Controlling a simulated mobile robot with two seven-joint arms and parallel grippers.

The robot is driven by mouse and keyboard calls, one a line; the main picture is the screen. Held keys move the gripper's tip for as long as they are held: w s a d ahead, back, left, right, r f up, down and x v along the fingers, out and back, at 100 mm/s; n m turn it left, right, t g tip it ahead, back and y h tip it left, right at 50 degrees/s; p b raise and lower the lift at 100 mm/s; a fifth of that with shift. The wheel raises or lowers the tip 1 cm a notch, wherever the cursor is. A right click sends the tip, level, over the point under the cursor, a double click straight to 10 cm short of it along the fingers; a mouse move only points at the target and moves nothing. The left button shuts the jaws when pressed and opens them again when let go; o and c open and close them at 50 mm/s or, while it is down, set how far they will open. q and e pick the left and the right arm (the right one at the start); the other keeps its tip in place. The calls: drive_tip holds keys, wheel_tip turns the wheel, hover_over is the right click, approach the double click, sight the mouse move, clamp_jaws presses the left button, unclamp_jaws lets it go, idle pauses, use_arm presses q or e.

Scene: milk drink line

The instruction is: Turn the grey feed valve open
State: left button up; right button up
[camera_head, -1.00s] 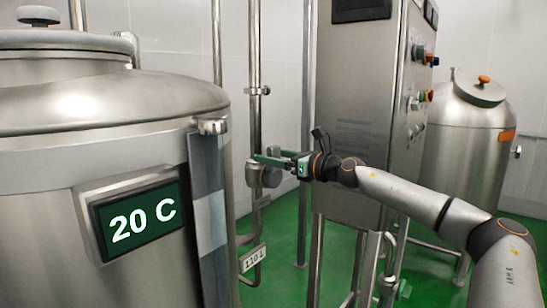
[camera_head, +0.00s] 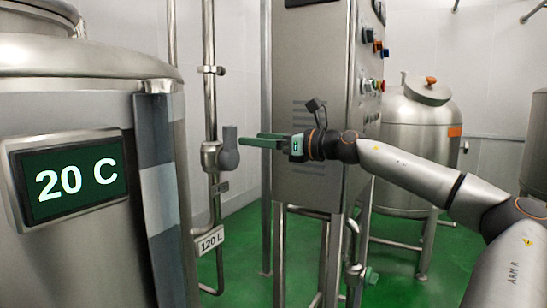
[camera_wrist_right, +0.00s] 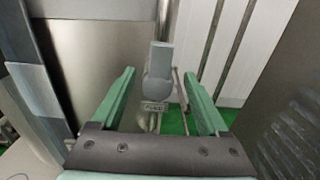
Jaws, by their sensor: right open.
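The grey feed valve (camera_head: 229,150) sits on a pipe just right of the large tank, its grey handle standing upright. In the right wrist view the handle (camera_wrist_right: 160,62) is upright in the middle, above a small label plate (camera_wrist_right: 155,107). My right gripper (camera_head: 246,142) comes in from the right, its green fingers level with the handle and its tips close to the handle's right side. The wrist view shows the fingers (camera_wrist_right: 160,76) spread wide, one on each side of the handle in the picture, with nothing gripped. Contact cannot be told. My left gripper is out of view.
The large tank with a "20 C" display (camera_head: 78,180) fills the left side. A "120 L" tag (camera_head: 209,241) hangs below the valve. A steel cabinet (camera_head: 310,60) stands behind my right gripper. A smaller tank (camera_head: 415,135) stands at right. Vertical pipes rise near the valve.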

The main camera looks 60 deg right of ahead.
drive_tip(key=s+b, duration=0.1)
drive_tip(key=s, duration=0.2)
drive_tip(key=shift+s+d, duration=0.15)
drive_tip(key=shift+s, duration=0.2)
idle(0.4)
